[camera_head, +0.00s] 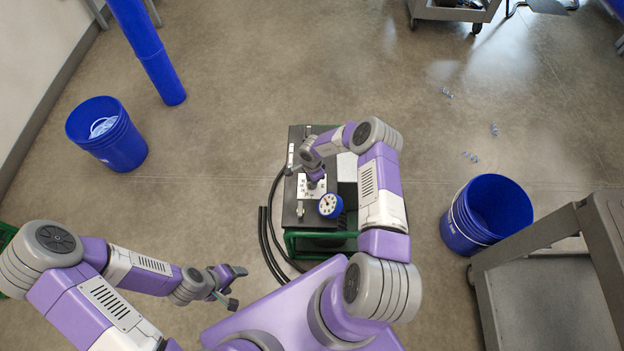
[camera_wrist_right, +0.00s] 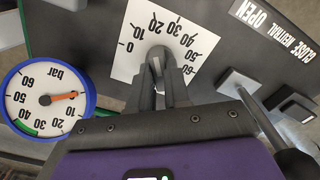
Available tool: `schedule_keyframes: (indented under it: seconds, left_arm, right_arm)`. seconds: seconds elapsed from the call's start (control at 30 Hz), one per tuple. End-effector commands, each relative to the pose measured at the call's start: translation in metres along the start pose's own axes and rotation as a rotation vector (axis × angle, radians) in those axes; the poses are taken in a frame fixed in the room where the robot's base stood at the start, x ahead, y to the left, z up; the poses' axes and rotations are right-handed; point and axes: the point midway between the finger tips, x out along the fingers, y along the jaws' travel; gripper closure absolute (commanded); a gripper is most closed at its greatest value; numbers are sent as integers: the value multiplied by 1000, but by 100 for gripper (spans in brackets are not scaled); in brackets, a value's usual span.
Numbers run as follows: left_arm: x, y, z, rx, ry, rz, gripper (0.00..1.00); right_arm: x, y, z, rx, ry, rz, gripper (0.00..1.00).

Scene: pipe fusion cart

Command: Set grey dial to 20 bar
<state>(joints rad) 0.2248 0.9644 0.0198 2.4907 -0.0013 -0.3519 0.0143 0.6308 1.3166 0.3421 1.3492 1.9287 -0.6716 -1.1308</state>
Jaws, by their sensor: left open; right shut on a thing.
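The white dial plate (camera_head: 318,194) is on the dark top of the cart (camera_head: 290,208). In the right wrist view, the dial plate (camera_wrist_right: 130,54) shows a scale from 0 to 60. My right gripper (camera_wrist_right: 158,72) is shut on the grey dial at the middle of this scale. The fingers hide most of the dial, so its setting cannot be read. A blue-rimmed round gauge marked bar (camera_head: 330,205) sits beside the plate; it also shows in the wrist view (camera_wrist_right: 38,92) with an orange needle. My left gripper (camera_head: 235,287) is open and empty, left of the cart.
A lever mount (camera_wrist_right: 236,82) stands beside the dial, near a label reading close, neutral, open (camera_wrist_right: 280,25). Black hoses (camera_head: 266,235) run along the cart's left side. Blue buckets stand left (camera_head: 116,145) and right (camera_head: 490,212). A grey trolley (camera_head: 540,240) is at the right.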

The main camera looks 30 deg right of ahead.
Motion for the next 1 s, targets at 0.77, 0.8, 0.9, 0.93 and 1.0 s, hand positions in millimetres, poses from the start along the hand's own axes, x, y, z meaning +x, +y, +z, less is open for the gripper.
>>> schedule_keyframes:
  seconds: [0.77,0.8,0.9,0.93,1.0]
  left_arm:
    - [0,0,0,0,0,0,32]
    - [0,0,0,0,0,0,32]
    - [0,0,0,0,0,0,32]
    - [0,0,0,0,0,0,32]
    - [0,0,0,0,0,0,32]
  right_arm:
    - [0,0,-1,69,1,-1,66]
    - [0,0,0,69,1,-1,60]
    - [0,0,0,69,1,-1,57]
    - [0,0,0,69,1,-1,57]
    - [0,0,0,68,1,0,57]
